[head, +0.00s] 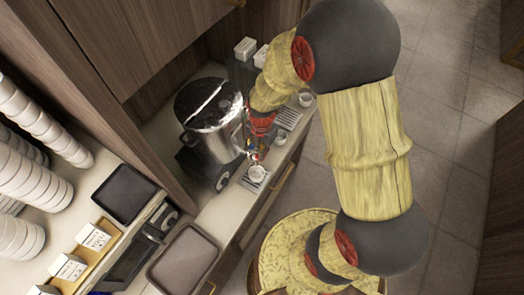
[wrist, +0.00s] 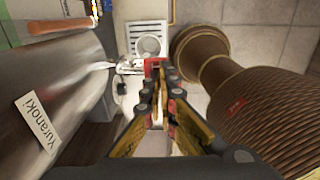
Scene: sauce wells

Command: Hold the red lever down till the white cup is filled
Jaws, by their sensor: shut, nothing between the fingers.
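A white cup (wrist: 150,46) stands on a slatted drip tray (wrist: 146,26) in the wrist view. The cup also shows at the front of the metal urn in the head view (head: 257,173). The red lever (wrist: 154,64) is at the urn's tap, just beyond my fingertips and above the cup's near side. My gripper (wrist: 158,88) is shut and empty, its tips at or very close to the lever; I cannot tell whether they touch. In the head view my gripper (head: 258,148) reaches down beside the urn and hides most of the tap. The level inside the cup cannot be made out.
The metal urn (head: 205,120) stands close to my gripper; its label (wrist: 38,124) faces the wrist camera. A second drip tray (head: 289,118) and another cup (head: 305,99) are farther back. Stacked bowls (head: 30,170) and dark trays (head: 124,193) are at left. Open floor lies right.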

